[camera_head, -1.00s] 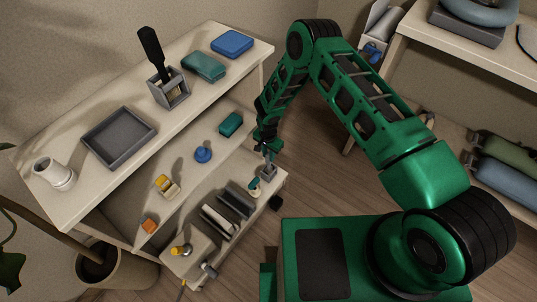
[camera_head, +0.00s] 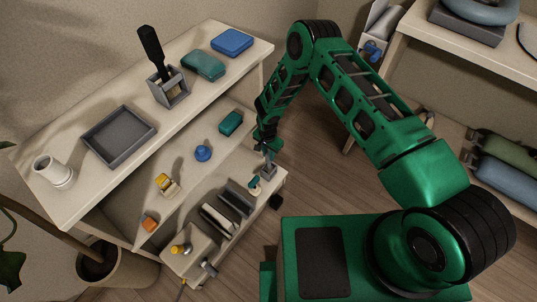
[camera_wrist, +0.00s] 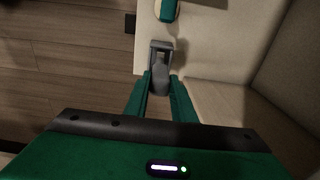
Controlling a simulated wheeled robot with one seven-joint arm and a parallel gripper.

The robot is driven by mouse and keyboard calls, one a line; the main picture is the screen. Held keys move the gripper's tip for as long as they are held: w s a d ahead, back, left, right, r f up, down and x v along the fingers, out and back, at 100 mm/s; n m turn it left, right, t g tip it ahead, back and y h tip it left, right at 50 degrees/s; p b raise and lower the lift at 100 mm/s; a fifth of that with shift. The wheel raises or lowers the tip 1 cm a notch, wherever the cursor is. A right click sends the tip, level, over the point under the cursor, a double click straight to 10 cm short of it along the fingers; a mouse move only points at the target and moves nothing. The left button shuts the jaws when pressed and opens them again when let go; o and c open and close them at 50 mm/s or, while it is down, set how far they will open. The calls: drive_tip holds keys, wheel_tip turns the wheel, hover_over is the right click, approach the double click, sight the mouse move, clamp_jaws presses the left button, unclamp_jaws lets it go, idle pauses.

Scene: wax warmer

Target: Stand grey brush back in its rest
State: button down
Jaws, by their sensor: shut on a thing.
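My gripper (camera_head: 267,150) points down at the right front corner of the lower shelf. In the wrist view its green fingers (camera_wrist: 160,84) are closed together on a narrow grey piece, which I take for the grey brush (camera_wrist: 160,77). A small grey holder-like rest (camera_head: 268,173) stands directly below the gripper on the shelf corner. It also shows in the wrist view (camera_wrist: 161,46) just beyond the fingertips. The brush is mostly hidden by the fingers, and I cannot tell how deep it sits in the rest.
A teal-topped item (camera_head: 254,184) stands just left of the rest. Dark grey slotted racks (camera_head: 236,201) lie farther left. The upper shelf holds a grey box with a black brush (camera_head: 151,50), a grey tray (camera_head: 118,137) and a white cup (camera_head: 54,173). Open floor lies to the right.

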drive_tip(key=shift+f, duration=0.8)
drive_tip(key=c, duration=1.4)
unclamp_jaws()
drive_tip(key=shift+r, duration=0.2)
drive_tip(key=shift+s+r, duration=0.1)
drive_tip(key=shift+r, duration=3.7)
